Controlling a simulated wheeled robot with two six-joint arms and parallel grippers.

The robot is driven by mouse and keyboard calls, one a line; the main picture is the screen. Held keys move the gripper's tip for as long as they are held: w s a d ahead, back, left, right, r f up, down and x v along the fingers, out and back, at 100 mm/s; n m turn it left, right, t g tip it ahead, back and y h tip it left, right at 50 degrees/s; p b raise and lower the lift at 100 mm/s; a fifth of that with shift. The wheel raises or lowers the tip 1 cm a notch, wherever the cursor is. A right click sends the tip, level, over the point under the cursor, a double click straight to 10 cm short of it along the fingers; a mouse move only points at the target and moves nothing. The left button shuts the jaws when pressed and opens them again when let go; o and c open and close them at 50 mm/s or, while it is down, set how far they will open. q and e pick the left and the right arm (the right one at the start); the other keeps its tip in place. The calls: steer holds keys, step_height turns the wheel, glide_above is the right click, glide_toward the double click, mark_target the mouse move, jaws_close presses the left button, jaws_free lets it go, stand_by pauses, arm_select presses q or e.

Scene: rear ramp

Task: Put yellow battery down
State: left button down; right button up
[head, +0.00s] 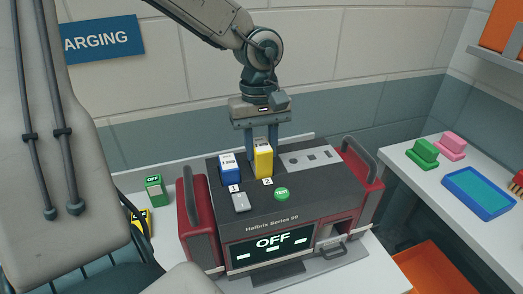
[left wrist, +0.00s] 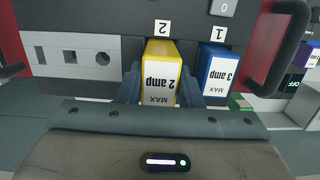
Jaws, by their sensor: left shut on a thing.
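The yellow battery (head: 263,161) stands upright at the position marked 2 on top of the charger (head: 215,200), a dark box with red sides. My left gripper (head: 262,147) comes down from above and is shut on it. In the left wrist view the yellow battery (left wrist: 160,72), labelled "2 amp", sits between the fingers. Its lower end meets the charger's top; how deep it sits is hidden. A blue battery (head: 229,167), labelled "3 amp" in the left wrist view (left wrist: 217,72), stands at position 1 beside it. My right gripper is out of view.
The charger's screen (head: 272,243) reads OFF. A green TEST button (head: 282,194) and grey switch (head: 241,203) are on its top; a handle (head: 358,160) rises at its right. A green OFF block (head: 154,190) stands left. The right shelf holds a blue tray (head: 478,193) and green block (head: 422,153).

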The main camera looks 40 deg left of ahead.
arm_select(q)
steer(key=shift+f, duration=0.7)
steer(key=shift+w, duration=0.15)
steer(key=shift+f+b, duration=0.4)
steer(key=shift+f, duration=0.25)
steer(key=c, duration=1)
jaws_free()
steer(key=shift+r, duration=0.1)
